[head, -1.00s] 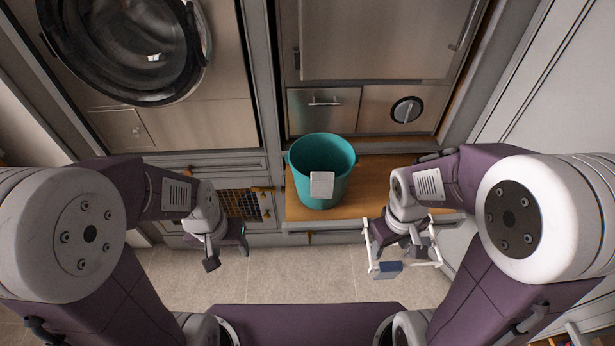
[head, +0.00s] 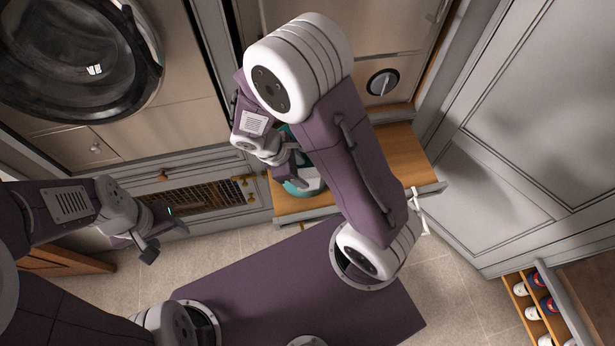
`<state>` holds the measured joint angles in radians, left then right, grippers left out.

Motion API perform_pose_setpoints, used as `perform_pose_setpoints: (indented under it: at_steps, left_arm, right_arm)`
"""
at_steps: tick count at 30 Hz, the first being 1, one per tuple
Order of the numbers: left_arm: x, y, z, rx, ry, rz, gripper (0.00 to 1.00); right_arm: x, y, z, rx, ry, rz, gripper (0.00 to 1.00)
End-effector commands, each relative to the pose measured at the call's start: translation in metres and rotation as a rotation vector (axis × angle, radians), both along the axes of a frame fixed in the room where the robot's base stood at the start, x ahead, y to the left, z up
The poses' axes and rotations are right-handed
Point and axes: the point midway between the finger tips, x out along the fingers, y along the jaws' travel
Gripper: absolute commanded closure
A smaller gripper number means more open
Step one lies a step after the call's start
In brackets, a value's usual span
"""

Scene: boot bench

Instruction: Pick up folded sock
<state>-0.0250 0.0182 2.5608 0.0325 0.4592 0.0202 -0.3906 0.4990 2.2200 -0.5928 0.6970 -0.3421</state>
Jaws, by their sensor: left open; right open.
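I cannot pick out a folded sock for sure. My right gripper (head: 296,174) is open, beside and partly over the teal bucket (head: 290,187) on the wooden bench top. My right arm covers much of the bucket and its inside is hidden. My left gripper (head: 160,232) is open and empty, in front of the wire-mesh cabinet front at the left, well away from the bucket.
The wooden bench top (head: 405,160) is clear right of the bucket. A piece of white frame (head: 420,212) shows past my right arm. At lower right, a wooden rack (head: 522,302) holds several small white and blue items. A round-doored appliance (head: 75,60) stands upper left.

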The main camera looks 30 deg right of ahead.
Motion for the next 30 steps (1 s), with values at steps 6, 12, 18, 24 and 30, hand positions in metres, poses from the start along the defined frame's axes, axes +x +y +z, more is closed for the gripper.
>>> perform_pose_setpoints:
  at_steps: [6, 12, 18, 24, 30]
  left_arm:
    - [0.0, 0.0, -0.002, 0.0, -0.001, 0.0, 0.45]
    - [0.0, 0.0, -0.008, 0.0, -0.001, 0.0, 0.45]
    - [0.0, 0.0, -0.012, 0.0, 0.0, 0.0, 0.45]
    - [0.0, 0.0, -0.011, 0.0, -0.001, 0.0, 0.45]
    - [0.0, 0.0, -0.011, 0.0, 0.0, 0.0, 0.45]
  right_arm:
    - [0.0, -0.006, -0.013, 0.002, -0.001, -0.001, 0.45]
    - [-0.002, -0.023, -0.043, 0.001, 0.004, -0.003, 0.45]
    - [-0.001, -0.029, -0.058, 0.003, -0.001, -0.001, 0.45]
    - [-0.001, -0.029, -0.057, 0.003, -0.002, -0.001, 0.56]
    - [-0.001, -0.029, -0.057, 0.002, -0.001, -0.002, 1.0]
